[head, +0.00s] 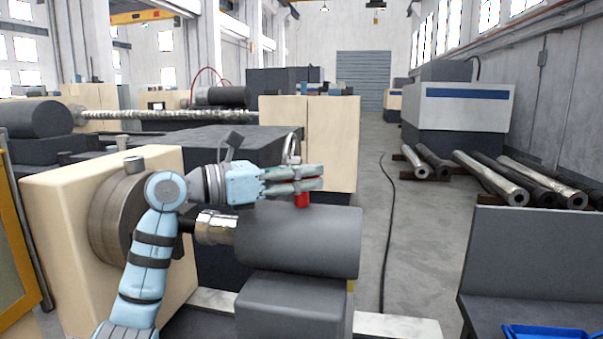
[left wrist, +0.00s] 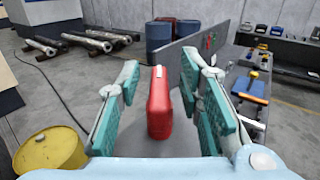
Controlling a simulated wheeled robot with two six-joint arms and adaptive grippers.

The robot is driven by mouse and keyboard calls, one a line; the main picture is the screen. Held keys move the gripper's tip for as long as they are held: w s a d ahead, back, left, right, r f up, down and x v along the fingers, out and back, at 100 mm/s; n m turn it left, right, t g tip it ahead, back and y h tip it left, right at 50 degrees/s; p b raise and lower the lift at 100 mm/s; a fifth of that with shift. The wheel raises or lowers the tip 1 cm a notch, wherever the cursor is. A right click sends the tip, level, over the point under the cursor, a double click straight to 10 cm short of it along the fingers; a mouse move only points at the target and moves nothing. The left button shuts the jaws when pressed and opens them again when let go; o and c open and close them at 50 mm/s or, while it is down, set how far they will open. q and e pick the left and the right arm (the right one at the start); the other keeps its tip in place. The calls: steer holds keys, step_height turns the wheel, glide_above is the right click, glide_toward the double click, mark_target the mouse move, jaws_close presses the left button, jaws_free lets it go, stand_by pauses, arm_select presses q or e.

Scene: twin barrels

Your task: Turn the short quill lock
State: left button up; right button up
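A red handle (head: 302,201), apparently the short quill lock, stands up from the top of the dark grey barrel (head: 300,243) near its right end. My left gripper (head: 321,177) is level above the barrel, its fingers pointing right, at the handle's upper part. In the left wrist view the red handle (left wrist: 158,108) stands between the two teal-padded fingers (left wrist: 160,72). Gaps show on both sides, so the gripper is open around it and not clamped. The fingers hide part of the handle in the head view. My right gripper is in neither view.
A cream headstock (head: 60,215) with a round chuck stands left. A shiny collar (head: 215,228) sits at the barrel's left end. A blue tray (head: 545,332) lies bottom right. A yellow drum (left wrist: 50,152) shows in the left wrist view.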

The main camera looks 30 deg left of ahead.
arm_select(q)
jaws_close()
steer(key=m+g+h+p, duration=0.1)
steer(key=g+p, duration=0.1)
steer(key=p, duration=0.1)
steer(key=m+g+h+p, duration=0.2)
steer(key=p, duration=0.1)
steer(key=m+g+h+p, duration=0.2)
steer(key=p, duration=0.1)
steer(key=shift+r+g, duration=0.35)
steer(key=shift+g, duration=0.05)
steer(key=shift+f+m+g+h+p, duration=0.15)
steer(key=shift+m+g+h+p, duration=0.25)
steer(key=shift+m+g+p, duration=0.55)
steer(key=shift+f+g, duration=0.1)
steer(key=shift+g, duration=0.25)
steer(key=shift+f, duration=0.1)
steer(key=shift+o, duration=0.4)
jaws_free()
